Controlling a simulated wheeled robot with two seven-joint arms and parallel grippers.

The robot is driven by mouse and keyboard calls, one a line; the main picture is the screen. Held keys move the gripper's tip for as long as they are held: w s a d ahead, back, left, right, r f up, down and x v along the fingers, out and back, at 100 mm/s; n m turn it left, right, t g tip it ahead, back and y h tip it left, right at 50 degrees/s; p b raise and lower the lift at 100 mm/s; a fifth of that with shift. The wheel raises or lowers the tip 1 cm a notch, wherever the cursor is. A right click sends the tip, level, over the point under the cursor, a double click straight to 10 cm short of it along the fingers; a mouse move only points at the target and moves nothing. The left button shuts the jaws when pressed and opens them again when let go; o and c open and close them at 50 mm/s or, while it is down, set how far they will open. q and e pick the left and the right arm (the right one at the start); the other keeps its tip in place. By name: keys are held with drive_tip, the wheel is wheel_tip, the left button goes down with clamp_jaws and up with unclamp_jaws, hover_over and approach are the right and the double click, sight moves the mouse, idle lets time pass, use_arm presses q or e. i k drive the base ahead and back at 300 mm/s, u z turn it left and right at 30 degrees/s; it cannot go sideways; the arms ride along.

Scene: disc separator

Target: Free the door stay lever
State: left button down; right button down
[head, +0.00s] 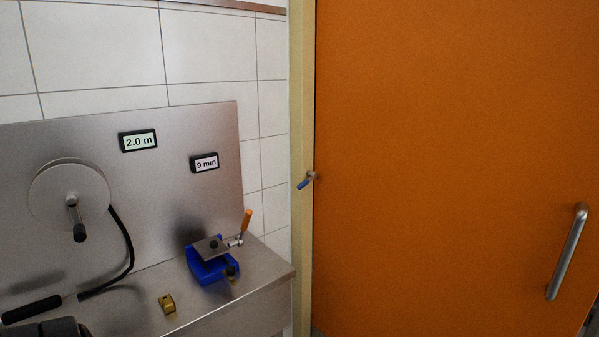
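A small lever with a blue grip (304,184) sits on a pale pivot at the edge between the door frame (301,120) and the orange door (450,150). I take it for the door stay lever. It slants down to the left, and nothing touches it. The door appears closed against the frame and has a long metal handle (568,252) at its right side. Neither of my grippers shows; a dark part at the bottom left corner may be mine.
A steel bench (210,309) stands left of the door. It carries a blue clamp-like fixture (208,267) with an orange-handled lever (246,222), a small brass block (167,303) and a black-handled tool (32,310) on a cable. A crank disc (69,190) and two displays are on the back panel.

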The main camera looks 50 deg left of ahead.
sight(314, 175)
drive_tip(key=u, duration=0.9)
drive_tip(key=i, duration=1.15)
drive_tip(key=u, duration=1.3)
